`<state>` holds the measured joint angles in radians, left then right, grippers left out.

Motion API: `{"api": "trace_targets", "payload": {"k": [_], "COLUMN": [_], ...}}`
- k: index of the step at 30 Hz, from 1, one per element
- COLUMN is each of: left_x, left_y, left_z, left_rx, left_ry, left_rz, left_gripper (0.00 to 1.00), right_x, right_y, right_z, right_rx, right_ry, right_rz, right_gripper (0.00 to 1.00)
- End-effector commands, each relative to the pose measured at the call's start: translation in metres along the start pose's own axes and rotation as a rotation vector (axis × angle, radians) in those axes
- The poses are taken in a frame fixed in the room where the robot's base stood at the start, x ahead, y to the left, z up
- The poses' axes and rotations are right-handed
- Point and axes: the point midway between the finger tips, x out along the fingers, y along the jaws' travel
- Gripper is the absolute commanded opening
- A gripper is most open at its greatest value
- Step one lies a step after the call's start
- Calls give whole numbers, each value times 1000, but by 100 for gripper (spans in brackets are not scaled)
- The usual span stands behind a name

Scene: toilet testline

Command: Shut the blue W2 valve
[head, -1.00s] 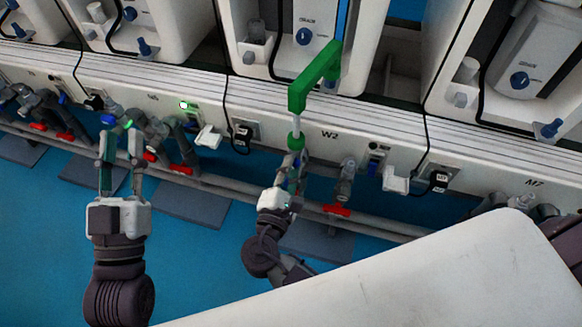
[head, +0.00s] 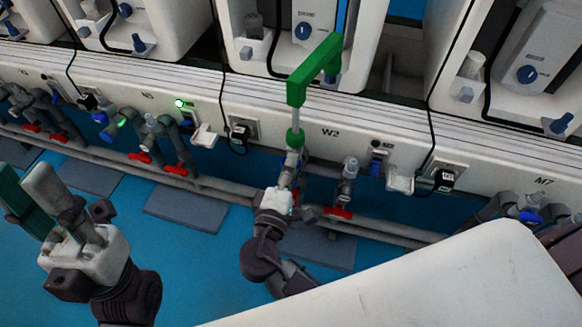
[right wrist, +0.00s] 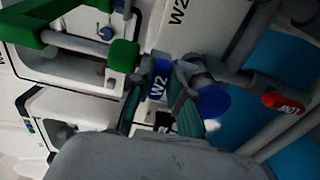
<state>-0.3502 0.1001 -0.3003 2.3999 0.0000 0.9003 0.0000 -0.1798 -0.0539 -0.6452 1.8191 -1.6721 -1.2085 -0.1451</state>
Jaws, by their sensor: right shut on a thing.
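The blue W2 valve shows in the right wrist view as a blue tag marked W2 (right wrist: 158,82), between my teal fingers. In the head view it is mostly hidden behind my right gripper (head: 287,180). That gripper is at the pipe joint under the W2 panel label and is shut on the valve; in the wrist view its fingers (right wrist: 160,115) flank the blue part. The exact handle angle cannot be told. My left gripper (head: 28,188) is raised at the far left, away from the valves, with fingers apart and empty.
Pipes run along the white bench (head: 330,133). A white surface (head: 420,280) fills the lower right.

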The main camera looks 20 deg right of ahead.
Motion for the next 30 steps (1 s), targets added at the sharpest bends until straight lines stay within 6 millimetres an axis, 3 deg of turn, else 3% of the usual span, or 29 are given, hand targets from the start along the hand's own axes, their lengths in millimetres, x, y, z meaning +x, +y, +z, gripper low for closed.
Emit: {"api": "trace_targets", "payload": {"k": [15,16,20,30], "left_x": [-1,-1,-1,-1], "left_y": [0,0,0,0], "left_z": [0,0,0,0], "left_rx": [0,0,0,1], "left_ry": [0,0,0,0], "left_rz": [0,0,0,-1], "left_gripper": [29,29,29,29], "right_x": [0,0,0,-3], "right_y": [-1,-1,-1,-1], "right_z": [0,0,0,0], "right_rx": [18,18,17,17], "right_ry": [-2,-1,-1,0], "right_rz": [-3,-3,-3,-2], "right_gripper": [0,22,44,44]}}
